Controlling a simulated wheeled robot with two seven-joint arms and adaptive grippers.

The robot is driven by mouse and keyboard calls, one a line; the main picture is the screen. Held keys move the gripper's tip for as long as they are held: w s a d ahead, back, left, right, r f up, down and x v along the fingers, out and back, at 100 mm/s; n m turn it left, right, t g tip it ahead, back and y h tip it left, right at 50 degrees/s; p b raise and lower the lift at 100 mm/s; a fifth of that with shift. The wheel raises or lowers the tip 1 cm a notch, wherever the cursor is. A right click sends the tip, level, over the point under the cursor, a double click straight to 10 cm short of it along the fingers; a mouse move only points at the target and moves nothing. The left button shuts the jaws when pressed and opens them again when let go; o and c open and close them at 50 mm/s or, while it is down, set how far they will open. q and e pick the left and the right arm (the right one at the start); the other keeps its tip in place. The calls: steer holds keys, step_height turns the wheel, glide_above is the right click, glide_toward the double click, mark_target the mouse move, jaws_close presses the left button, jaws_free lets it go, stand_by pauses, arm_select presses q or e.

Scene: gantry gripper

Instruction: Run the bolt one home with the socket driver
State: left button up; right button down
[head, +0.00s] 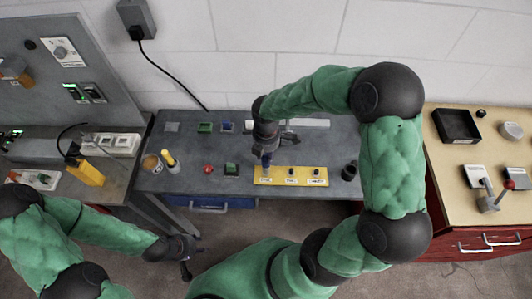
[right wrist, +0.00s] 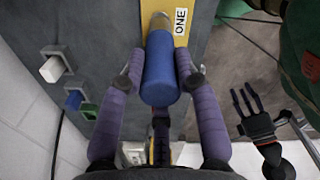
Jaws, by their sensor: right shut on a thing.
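The yellow plate (head: 278,175) lies on the grey bench with three labelled bolt positions in a row. Dark bolt heads show at the middle (head: 291,171) and right (head: 317,171) positions. In the right wrist view its label ONE (right wrist: 181,21) is readable. My right gripper (head: 266,156) is over the plate's left end, its fingers shut around the blue socket driver (right wrist: 160,75). The driver's grey end (right wrist: 158,20) points at the plate beside ONE. It hides bolt one, so contact cannot be told. My left gripper (head: 187,258) is empty and open, in front of the bench, away from the plate.
A black cup-like holder (head: 349,171) stands right of the plate. A red knob (head: 208,169) and a green-topped block (head: 231,169) are left of it. A tan can (head: 151,162) and a yellow-topped item (head: 169,159) stand at the bench's left end.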

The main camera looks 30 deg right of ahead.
steer(key=shift+f+b, duration=0.3)
steer(key=shift+f, duration=0.2)
steer(key=shift+r, duration=0.1)
steer(key=shift+f, duration=0.25)
stand_by(0.7)
steer(key=shift+s+f+p, duration=0.1)
steer(key=shift+f+p, duration=0.1)
steer(key=shift+p, duration=0.6)
stand_by(1.4)
steer(key=shift+r, duration=0.1)
steer(key=shift+r+p, duration=3.05)
steer(key=shift+r, duration=0.45)
